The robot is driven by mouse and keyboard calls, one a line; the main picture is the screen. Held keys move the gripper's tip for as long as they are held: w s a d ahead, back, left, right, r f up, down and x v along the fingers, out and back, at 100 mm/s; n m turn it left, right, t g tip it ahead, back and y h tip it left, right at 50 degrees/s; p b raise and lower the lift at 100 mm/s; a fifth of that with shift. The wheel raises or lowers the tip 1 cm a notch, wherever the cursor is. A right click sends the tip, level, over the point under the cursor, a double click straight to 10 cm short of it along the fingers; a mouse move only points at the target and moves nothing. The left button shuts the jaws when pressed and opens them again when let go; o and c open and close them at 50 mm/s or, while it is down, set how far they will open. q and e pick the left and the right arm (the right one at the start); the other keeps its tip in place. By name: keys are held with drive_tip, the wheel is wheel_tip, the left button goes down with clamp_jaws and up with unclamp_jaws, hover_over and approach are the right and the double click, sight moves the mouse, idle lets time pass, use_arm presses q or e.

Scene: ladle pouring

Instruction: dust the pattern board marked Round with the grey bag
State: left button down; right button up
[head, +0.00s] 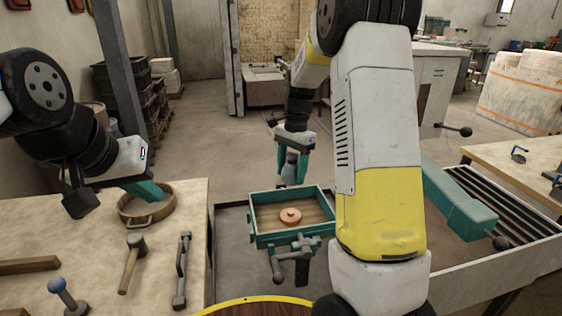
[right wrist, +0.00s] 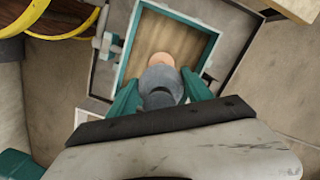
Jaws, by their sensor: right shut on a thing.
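A teal open frame (head: 262,238) holds a wooden board (head: 318,213) with a round, salmon-coloured stepped pattern (head: 291,217) in its middle. No written mark is legible on it. My right gripper (head: 291,170) is shut on the grey bag (head: 290,173), hanging over the frame's far side. In the right wrist view the grey bag (right wrist: 162,84) sits between the teal fingers (right wrist: 158,100) and partly covers the pattern (right wrist: 160,60).
The left bench (head: 205,230) carries the round sieve (head: 163,211), a mallet (head: 133,262), a metal tool (head: 182,270) and a blue-knobbed tool (head: 66,296). A clamp-like fitting (head: 300,247) is on the frame's near side. A slatted grate (head: 500,215) stands to the right. My right arm hides part of the middle.

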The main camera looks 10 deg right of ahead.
drive_tip(key=shift+f, duration=0.3)
wheel_tip(320, 180, down, 5)
drive_tip(key=shift+r, duration=2.5)
idle(0.5)
